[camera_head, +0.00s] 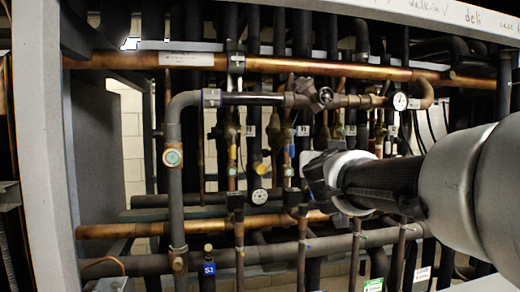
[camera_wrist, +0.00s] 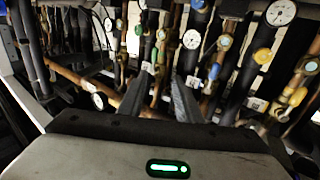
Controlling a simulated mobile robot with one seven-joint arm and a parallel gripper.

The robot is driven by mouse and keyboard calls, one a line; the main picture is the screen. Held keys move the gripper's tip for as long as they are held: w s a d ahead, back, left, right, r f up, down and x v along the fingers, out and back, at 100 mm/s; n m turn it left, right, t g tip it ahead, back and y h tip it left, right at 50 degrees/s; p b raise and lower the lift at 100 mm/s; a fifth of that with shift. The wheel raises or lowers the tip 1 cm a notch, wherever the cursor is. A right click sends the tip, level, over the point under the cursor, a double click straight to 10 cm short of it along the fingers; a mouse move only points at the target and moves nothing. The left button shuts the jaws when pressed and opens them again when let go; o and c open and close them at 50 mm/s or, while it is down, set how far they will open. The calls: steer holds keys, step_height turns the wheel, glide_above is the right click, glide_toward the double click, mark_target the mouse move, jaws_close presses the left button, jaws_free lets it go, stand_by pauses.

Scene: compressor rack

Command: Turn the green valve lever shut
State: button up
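My gripper (camera_head: 318,178) reaches in from the right in the head view, in front of the pipes at the middle of the rack. In the wrist view, the two dark fingers of my gripper (camera_wrist: 163,80) stand apart with a gap between them. I see nothing held in the gap. Pipes and small valves lie beyond the fingertips, and I cannot tell whether either finger touches one.
A copper pipe (camera_head: 290,66) crosses the rack above my gripper. A grey frame post (camera_head: 45,150) bounds the left.

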steer(key=d+x, duration=0.1)
steer(key=x, duration=1.7)
steer(key=shift+s+d+m+h, duration=0.15)
steer(key=shift+s+m+h, duration=0.15)
steer(key=shift+h, duration=0.1)
jaws_close()
